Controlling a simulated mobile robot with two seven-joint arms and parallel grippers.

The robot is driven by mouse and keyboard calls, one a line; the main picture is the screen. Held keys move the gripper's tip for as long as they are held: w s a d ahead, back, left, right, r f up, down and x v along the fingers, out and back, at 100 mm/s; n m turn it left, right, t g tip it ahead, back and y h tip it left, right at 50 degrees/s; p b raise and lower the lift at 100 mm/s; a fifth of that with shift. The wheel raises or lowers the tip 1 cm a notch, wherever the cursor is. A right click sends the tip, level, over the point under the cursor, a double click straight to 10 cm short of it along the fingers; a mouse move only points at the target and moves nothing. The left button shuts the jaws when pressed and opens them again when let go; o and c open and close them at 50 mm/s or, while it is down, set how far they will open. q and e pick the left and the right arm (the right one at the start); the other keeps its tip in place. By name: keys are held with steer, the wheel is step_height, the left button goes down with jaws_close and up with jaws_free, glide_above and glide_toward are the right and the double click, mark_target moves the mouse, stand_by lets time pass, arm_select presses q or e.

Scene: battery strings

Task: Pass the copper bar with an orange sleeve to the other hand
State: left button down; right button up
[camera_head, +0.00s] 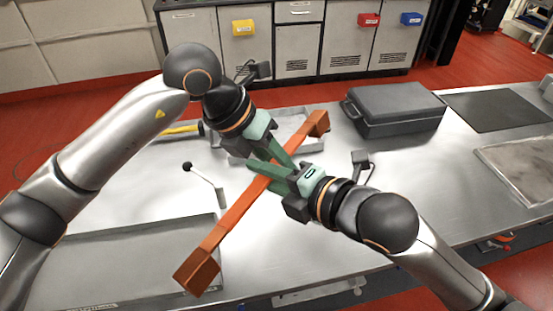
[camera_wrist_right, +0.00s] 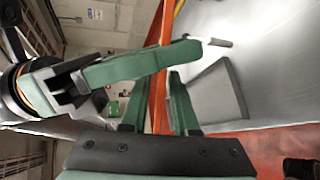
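The copper bar with an orange sleeve (camera_head: 235,212) is held in the air, slanting from lower left to upper right, with a block-like bent end at each side. It also shows in the right wrist view (camera_wrist_right: 159,113). My right gripper (camera_head: 262,179) comes from the lower right; its fingers (camera_wrist_right: 156,100) lie on both sides of the bar near its middle and look closed on it. My left gripper (camera_head: 285,158) comes from the upper left. One left finger (camera_wrist_right: 135,66) crosses in front of the bar, close to the right fingers; its other finger is largely hidden.
A closed dark case (camera_head: 395,108) and black mat (camera_head: 495,108) are at the back right. A shallow tray (camera_head: 300,117) lies behind the grippers, a large tray (camera_head: 120,265) at front left. A small black-knobbed rod (camera_head: 205,178) stands nearby.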

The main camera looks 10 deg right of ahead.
steer(key=shift+o, duration=0.9)
steer(key=shift+f, duration=0.1)
